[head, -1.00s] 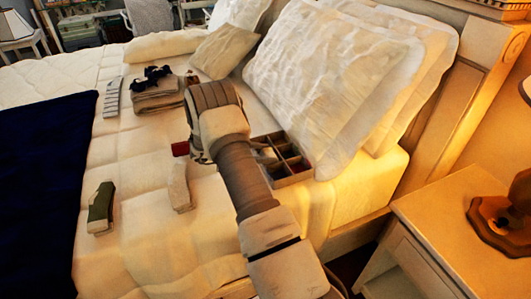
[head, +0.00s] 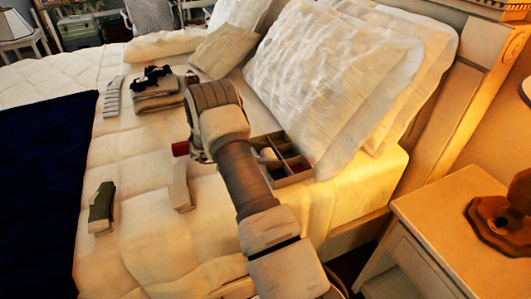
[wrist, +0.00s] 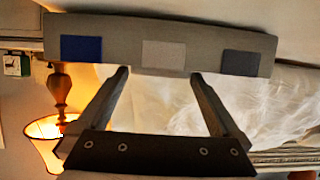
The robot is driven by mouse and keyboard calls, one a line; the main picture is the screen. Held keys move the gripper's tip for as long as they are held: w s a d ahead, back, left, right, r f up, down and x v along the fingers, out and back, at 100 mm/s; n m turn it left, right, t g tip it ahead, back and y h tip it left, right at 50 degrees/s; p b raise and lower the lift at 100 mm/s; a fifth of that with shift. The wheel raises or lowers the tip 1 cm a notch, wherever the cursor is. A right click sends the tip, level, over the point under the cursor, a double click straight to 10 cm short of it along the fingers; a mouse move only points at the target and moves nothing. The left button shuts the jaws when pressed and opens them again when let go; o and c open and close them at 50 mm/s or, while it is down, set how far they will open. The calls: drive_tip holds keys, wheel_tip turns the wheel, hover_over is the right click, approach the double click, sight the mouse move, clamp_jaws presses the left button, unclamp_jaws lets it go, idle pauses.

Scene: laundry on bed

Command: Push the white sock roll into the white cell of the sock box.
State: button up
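The sock box (head: 293,180) is a brown divided box beside the pillows, partly covered by my arm. A pale rounded thing, seemingly the white sock roll (head: 268,153), shows at its left part next to my arm; I cannot tell how far it sits in a cell. In the wrist view, a grey box wall (wrist: 210,33) bears blue, white and dark grey patches. The white patch (wrist: 163,54) lies between my fingertips. My gripper (wrist: 160,72) is open with nothing visible between its fingers, close to that wall. In the head view my arm hides the gripper.
A red roll (head: 180,148) peeks out left of my arm. A pale block (head: 180,187), a green-and-white one (head: 102,207) and folded clothes (head: 157,92) lie on the bed. Large pillows (head: 335,75) stand behind the box. A nightstand (head: 440,215) is at right.

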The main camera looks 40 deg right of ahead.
drive_tip(key=p+v, duration=0.2)
drive_tip(key=v, duration=1.5)
drive_tip(key=shift+a, duration=0.25)
